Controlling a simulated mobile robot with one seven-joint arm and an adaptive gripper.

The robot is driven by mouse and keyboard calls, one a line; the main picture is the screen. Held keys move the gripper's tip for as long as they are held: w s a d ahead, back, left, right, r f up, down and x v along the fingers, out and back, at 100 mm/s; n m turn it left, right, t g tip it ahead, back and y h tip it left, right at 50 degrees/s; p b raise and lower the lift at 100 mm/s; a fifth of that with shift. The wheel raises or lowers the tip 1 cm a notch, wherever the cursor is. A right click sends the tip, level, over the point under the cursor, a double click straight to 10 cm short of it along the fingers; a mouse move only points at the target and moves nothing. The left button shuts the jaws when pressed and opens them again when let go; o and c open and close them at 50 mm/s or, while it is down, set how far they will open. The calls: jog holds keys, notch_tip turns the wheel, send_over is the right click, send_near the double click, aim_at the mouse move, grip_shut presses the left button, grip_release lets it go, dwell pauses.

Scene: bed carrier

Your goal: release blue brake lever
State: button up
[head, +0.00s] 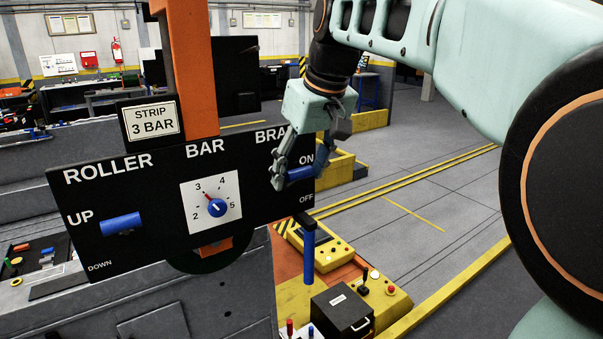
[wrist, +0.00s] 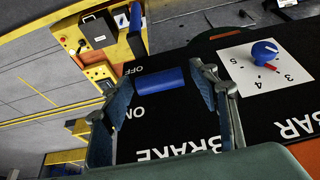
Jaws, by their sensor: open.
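The blue brake lever (head: 300,173) is a short blue handle at the right end of the black control panel, beside the ON label and above OFF. In the wrist view the blue brake lever (wrist: 158,93) lies between the two fingers, near the ON and OFF labels. My gripper (head: 282,178) is open in front of the panel's BRAKE section and covers part of that label. In the wrist view my gripper (wrist: 160,88) has one finger on each side of the lever, with visible gaps. I cannot tell how deep the fingers reach.
The panel (head: 150,180) also carries a blue ROLLER lever (head: 122,223) and a BAR dial (head: 217,208) with a blue knob. An orange post (head: 192,70) rises behind it. A yellow console (head: 350,275) stands lower right. Open floor (head: 430,200) lies to the right.

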jog(key=shift+w+f, duration=0.1)
jog(key=shift+f, duration=0.15)
grip_shut()
dwell(0.3)
